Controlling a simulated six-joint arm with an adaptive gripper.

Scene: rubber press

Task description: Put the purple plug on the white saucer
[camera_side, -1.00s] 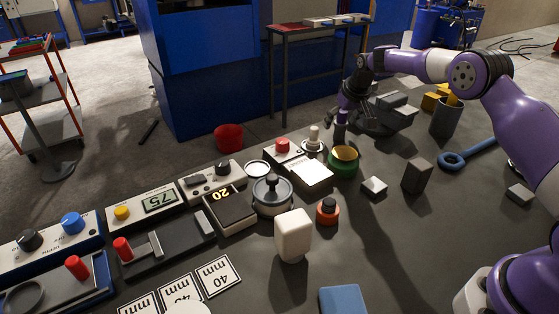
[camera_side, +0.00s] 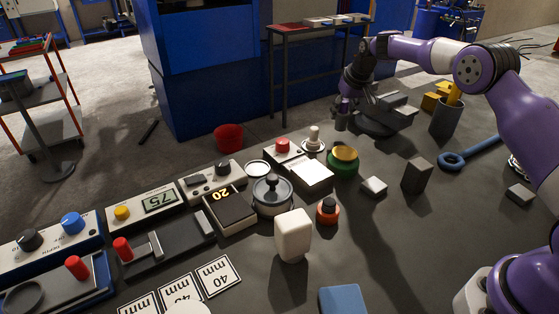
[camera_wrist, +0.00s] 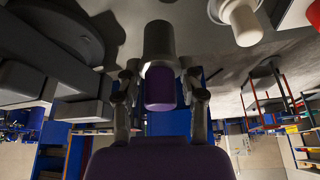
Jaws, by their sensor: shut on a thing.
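My gripper (camera_side: 345,106) is shut on the purple plug (camera_wrist: 160,88). In the wrist view the plug's purple part sits between the fingers, with a dark grey cylindrical part (camera_wrist: 159,42) beyond it. In the side view the plug's grey end (camera_side: 341,123) hangs down in the air, above and behind the green-and-yellow round piece. A white saucer-like disc (camera_side: 321,150) with a pale peg standing on it is to the lower left of the plug. It also shows in the wrist view (camera_wrist: 218,10). A smaller pale round dish (camera_side: 257,168) lies further left.
The green round piece with a yellow top (camera_side: 344,160) stands close to the disc. A red-button box (camera_side: 283,146), a white block (camera_side: 293,235), an orange-and-black knob (camera_side: 327,211) and a dark grey block (camera_side: 416,176) stand nearby.

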